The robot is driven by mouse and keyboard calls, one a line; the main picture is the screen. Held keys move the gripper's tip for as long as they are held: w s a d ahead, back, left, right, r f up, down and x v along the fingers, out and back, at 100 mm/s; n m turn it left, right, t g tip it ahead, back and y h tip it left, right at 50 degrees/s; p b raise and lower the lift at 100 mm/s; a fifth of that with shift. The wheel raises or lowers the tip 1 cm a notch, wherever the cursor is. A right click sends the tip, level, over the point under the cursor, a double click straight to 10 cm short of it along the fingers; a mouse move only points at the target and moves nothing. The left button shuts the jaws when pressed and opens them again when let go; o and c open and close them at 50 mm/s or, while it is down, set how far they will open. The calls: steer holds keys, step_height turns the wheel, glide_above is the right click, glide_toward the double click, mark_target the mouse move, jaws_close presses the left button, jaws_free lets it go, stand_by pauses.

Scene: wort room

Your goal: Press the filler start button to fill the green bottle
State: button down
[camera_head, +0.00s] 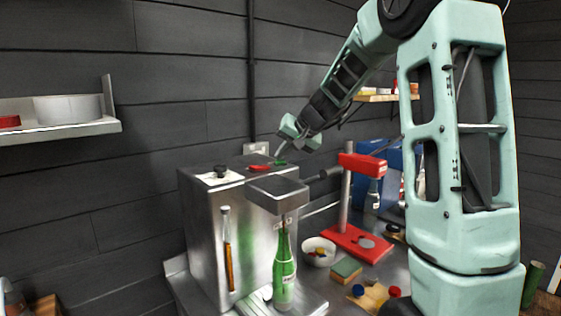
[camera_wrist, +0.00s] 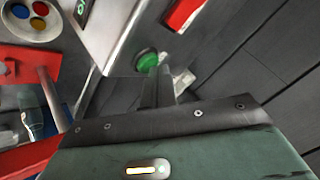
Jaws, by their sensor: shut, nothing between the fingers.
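The filler (camera_head: 205,235) is a steel box with a head block (camera_head: 277,190) jutting out at its front right. The green bottle (camera_head: 284,272) stands upright beneath that head, on the filler's base. The green start button (camera_head: 281,163) is on the filler's top; it also shows in the wrist view (camera_wrist: 147,60). My gripper (camera_head: 279,156) is over the top of the filler, pointing down at the button. In the wrist view its shut, empty fingers (camera_wrist: 157,72) overlap the button's edge. I cannot tell whether they touch it.
A red switch (camera_head: 259,168) lies left of the green button. A red press stand (camera_head: 358,243), a white bowl (camera_head: 318,256) with coloured caps and a sponge (camera_head: 346,270) are to the right. A shelf (camera_head: 60,132) hangs at the left. The dark wall stands close behind the filler.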

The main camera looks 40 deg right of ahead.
mark_target(284, 161)
steer(key=shift+r, duration=0.55)
steer(key=shift+r+p, duration=0.15)
steer(key=shift+p, duration=0.15)
steer(key=shift+r+p, duration=1.6)
steer(key=shift+r, duration=0.8)
steer(key=shift+s, duration=0.1)
